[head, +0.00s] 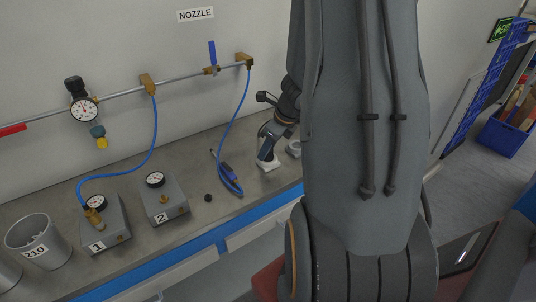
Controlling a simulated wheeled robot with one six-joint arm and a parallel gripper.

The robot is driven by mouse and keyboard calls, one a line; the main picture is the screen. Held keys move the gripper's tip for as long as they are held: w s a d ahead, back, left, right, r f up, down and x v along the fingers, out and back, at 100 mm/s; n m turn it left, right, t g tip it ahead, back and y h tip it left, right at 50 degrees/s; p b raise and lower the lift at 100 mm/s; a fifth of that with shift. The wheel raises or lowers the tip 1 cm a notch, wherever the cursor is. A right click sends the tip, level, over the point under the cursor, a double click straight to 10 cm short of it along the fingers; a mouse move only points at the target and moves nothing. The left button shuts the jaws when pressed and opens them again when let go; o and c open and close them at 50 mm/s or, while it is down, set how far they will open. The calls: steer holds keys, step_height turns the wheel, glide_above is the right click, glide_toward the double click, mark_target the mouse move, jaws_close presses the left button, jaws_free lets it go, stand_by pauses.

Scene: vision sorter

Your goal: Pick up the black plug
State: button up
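My own arm fills the middle right of the view and hides part of the wrist and of the right finger.
Box 1 (103,222) and box 2 (164,198), both with gauges, stand left of the plug. A metal can marked 210 (38,241) is farther left. A blue hose with a nozzle (228,178) lies between plug and gripper. A wall pipe (180,79) carries valves.

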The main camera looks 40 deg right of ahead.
steer(key=c, duration=0.4)
step_height(320, 180, up, 10)
steer(key=shift+p, duration=0.65)
